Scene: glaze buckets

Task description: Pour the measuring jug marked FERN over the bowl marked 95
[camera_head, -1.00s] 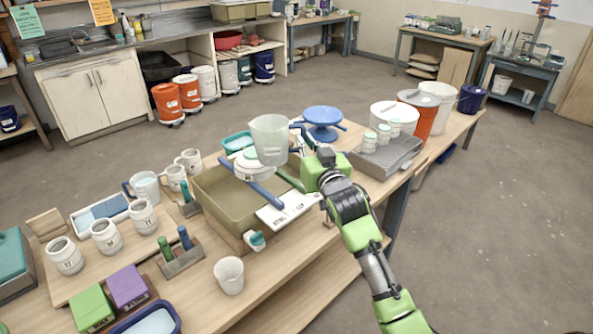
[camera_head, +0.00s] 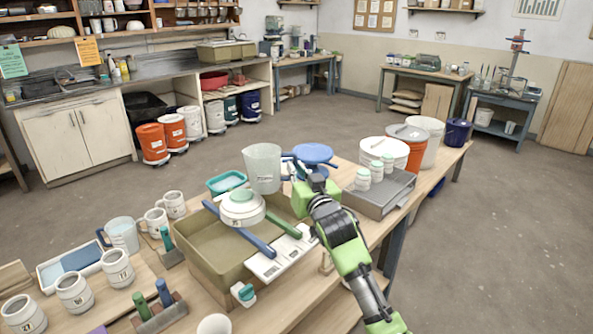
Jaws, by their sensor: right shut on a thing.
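My right gripper (camera_head: 296,170) is shut on the handle side of a clear measuring jug (camera_head: 262,170). The jug is upright and held up behind and slightly right of a pale bowl with a green inside (camera_head: 240,212). Its small print is too fine to read. My left gripper is out of view.
A second clear jug (camera_head: 122,235) and several mugs (camera_head: 118,268) stand at the left. A blue turntable (camera_head: 313,153) is behind my gripper. A grey box (camera_head: 377,193) with small jars and large buckets (camera_head: 427,140) fill the right side.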

